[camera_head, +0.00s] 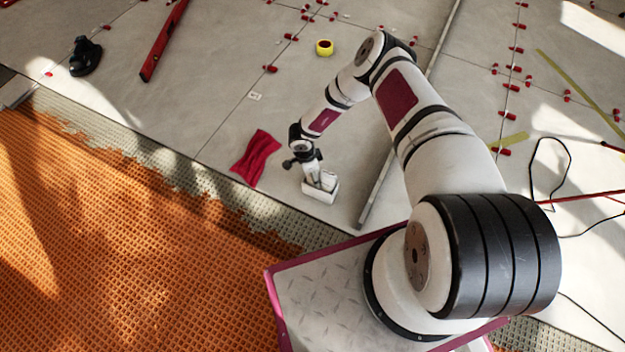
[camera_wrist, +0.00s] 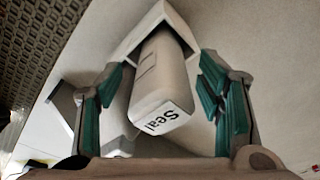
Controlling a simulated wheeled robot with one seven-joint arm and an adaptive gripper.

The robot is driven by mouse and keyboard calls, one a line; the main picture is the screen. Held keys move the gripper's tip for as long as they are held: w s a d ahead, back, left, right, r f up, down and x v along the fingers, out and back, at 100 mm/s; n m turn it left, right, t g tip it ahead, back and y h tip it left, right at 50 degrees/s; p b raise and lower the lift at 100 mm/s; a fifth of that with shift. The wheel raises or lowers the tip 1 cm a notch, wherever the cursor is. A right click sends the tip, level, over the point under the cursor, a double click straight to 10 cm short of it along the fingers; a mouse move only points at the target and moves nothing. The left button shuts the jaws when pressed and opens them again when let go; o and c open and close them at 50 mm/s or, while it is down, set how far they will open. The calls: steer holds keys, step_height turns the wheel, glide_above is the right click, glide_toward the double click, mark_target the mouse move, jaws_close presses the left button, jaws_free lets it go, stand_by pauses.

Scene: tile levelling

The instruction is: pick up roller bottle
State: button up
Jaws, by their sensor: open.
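A white bottle marked "Seal" (camera_wrist: 162,85) stands or leans in a small white box (camera_head: 321,193); the box's rim also shows in the wrist view (camera_wrist: 135,38). I take this bottle to be the roller bottle, but no roller is visible. My gripper (camera_wrist: 163,72) is open, with one green-padded finger on each side of the bottle. Gaps show between the pads and the bottle. In the head view my gripper (camera_head: 306,160) is just above the box, and the bottle's lower part is hidden. Another pale object (camera_wrist: 120,138) lies partly behind the left finger.
A red cloth (camera_head: 256,157) lies left of the box. A long metal bar (camera_head: 376,188) lies to its right. Orange matting (camera_head: 100,235) borders the grey tiles.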

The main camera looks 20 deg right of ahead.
steer(key=shift+f, duration=0.35)
steer(key=shift+r, duration=0.1)
steer(key=c, duration=1.2)
